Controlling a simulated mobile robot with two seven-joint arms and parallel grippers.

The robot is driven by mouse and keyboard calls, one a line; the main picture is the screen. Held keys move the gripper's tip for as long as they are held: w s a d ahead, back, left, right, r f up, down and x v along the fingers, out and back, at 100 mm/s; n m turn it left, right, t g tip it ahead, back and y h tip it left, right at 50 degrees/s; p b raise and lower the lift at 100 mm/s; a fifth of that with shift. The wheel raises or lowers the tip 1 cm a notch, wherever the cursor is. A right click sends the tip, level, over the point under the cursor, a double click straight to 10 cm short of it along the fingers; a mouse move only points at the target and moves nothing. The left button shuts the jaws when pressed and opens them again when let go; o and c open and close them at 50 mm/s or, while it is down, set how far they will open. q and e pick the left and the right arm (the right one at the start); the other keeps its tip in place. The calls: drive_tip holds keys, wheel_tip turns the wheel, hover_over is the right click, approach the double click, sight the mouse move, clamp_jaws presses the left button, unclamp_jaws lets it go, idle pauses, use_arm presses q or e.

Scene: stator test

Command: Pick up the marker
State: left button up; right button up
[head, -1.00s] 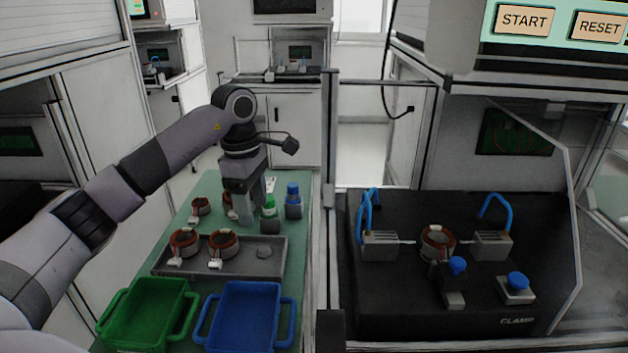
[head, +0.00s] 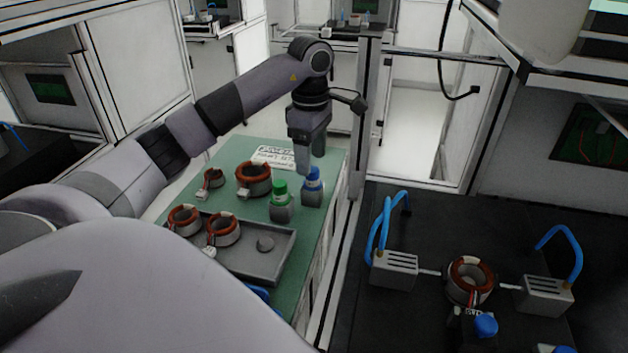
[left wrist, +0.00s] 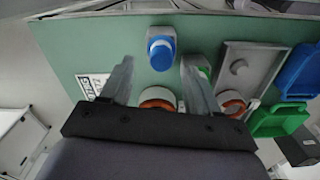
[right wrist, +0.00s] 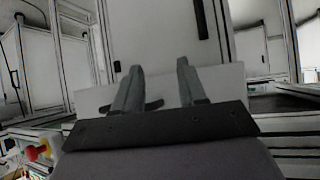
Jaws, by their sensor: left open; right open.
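A blue-capped marker (head: 313,178) stands upright in a small grey holder (head: 312,197) at the right edge of the green table. A green-capped marker (head: 280,188) stands in a similar holder (head: 282,212) just left of it. My left gripper (head: 311,162) is open and points down, right at the blue-capped marker. In the left wrist view the blue cap (left wrist: 161,56) shows between the two spread fingers (left wrist: 158,64), and the green-capped marker (left wrist: 205,70) is partly hidden behind the right finger. My right gripper (right wrist: 160,66) is open and empty, away from the table.
Copper-wound stators (head: 254,178) stand on the green table (head: 228,178), two of them in a grey tray (head: 278,262). A white label (head: 275,157) lies behind. A metal post (head: 366,120) rises near the table's right edge. A black clamp bench (head: 425,215) stands at right.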

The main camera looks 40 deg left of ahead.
sight(312, 169)
use_arm(q)
drive_tip(key=shift+d+f, duration=0.15)
drive_tip(key=shift+f, duration=2.1)
drive_tip(key=c, duration=0.9)
